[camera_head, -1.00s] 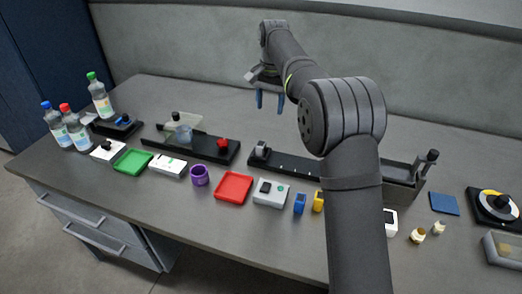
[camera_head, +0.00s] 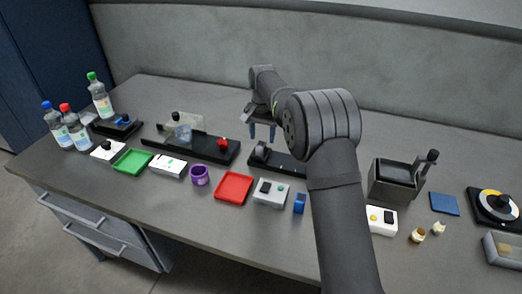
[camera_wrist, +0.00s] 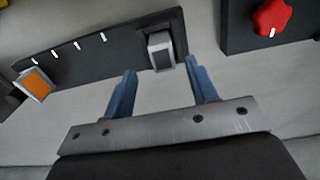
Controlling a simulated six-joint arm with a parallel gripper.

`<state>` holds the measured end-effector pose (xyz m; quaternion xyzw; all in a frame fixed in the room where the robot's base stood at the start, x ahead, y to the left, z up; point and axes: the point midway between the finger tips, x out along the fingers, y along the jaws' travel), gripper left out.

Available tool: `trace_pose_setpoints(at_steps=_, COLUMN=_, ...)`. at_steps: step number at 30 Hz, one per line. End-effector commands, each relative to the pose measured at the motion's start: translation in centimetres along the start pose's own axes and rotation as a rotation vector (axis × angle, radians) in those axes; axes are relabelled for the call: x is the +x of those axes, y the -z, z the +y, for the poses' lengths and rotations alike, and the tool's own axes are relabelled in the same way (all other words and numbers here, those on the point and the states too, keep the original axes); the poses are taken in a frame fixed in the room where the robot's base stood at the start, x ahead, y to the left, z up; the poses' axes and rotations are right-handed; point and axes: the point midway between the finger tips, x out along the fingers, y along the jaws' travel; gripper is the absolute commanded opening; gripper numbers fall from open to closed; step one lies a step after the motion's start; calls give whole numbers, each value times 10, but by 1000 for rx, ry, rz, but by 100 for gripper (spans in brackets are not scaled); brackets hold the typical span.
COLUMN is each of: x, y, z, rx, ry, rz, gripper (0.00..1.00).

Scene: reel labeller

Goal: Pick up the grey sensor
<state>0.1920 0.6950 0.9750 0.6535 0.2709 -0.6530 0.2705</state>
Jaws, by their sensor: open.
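The grey sensor (camera_head: 260,152), a small grey block with a lighter face, sits at the left end of a long black rail (camera_head: 289,164). My gripper (camera_head: 262,136) is open and empty, above and just behind the sensor in the head view. In the wrist view the sensor (camera_wrist: 160,55) stands on the rail (camera_wrist: 85,48), just beyond and between the two blue fingertips (camera_wrist: 160,70). The fingers appear apart from it. My arm hides the right part of the rail in the head view.
A black base with a red knob (camera_head: 222,143) stands left of the rail. An orange square (camera_wrist: 38,80) shows at the rail's far end. The bench behind is clear.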

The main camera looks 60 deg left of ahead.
Motion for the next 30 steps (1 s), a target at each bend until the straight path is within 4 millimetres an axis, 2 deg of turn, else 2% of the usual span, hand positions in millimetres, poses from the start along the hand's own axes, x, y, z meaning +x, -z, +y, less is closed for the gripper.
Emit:
trace_pose_setpoints(at_steps=11, x=47, y=-3, z=-3, rx=1, ry=-3, rz=-2, gripper=53)
trace_pose_setpoints(at_steps=18, x=51, y=-2, z=-4, rx=2, ry=-1, rz=2, gripper=53)
trace_pose_setpoints(at_steps=20, x=51, y=-2, z=-4, rx=2, ry=-1, rz=1, gripper=43)
trace_pose_setpoints(at_steps=26, x=50, y=-2, z=-4, rx=2, ry=-1, rz=1, gripper=4)
trace_pose_setpoints(at_steps=30, x=50, y=-2, z=-4, rx=2, ry=-1, rz=2, gripper=4)
